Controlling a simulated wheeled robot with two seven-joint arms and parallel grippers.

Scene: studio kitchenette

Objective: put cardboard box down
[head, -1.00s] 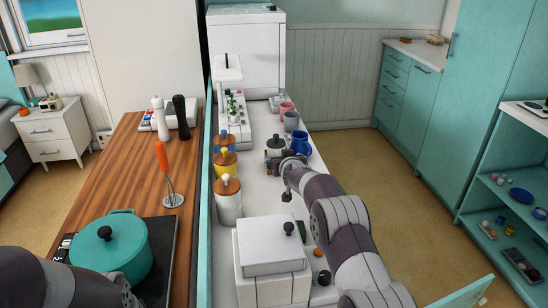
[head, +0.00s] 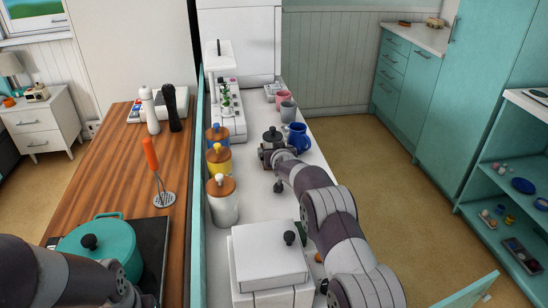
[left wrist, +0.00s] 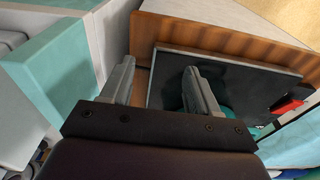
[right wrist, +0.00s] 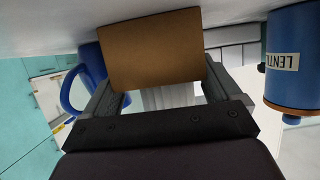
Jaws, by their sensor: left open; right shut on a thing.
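The brown cardboard box (right wrist: 152,50) is held between the fingers of my right gripper (right wrist: 158,75) in the right wrist view. That view is upside down, with the white counter (right wrist: 225,12) along its top. The box is close to the counter, but I cannot tell whether it touches. My left gripper (left wrist: 155,75) is open and empty, near the black hob (left wrist: 250,80) in the left wrist view.
A blue mug (head: 298,137) stands just right of my right gripper. The blue lentil canister (right wrist: 290,55), a yellow canister (head: 218,160) and a white canister (head: 223,203) stand to the left. A white lidded box (head: 268,258) is nearer me. A teal pot (head: 100,250) sits on the hob.

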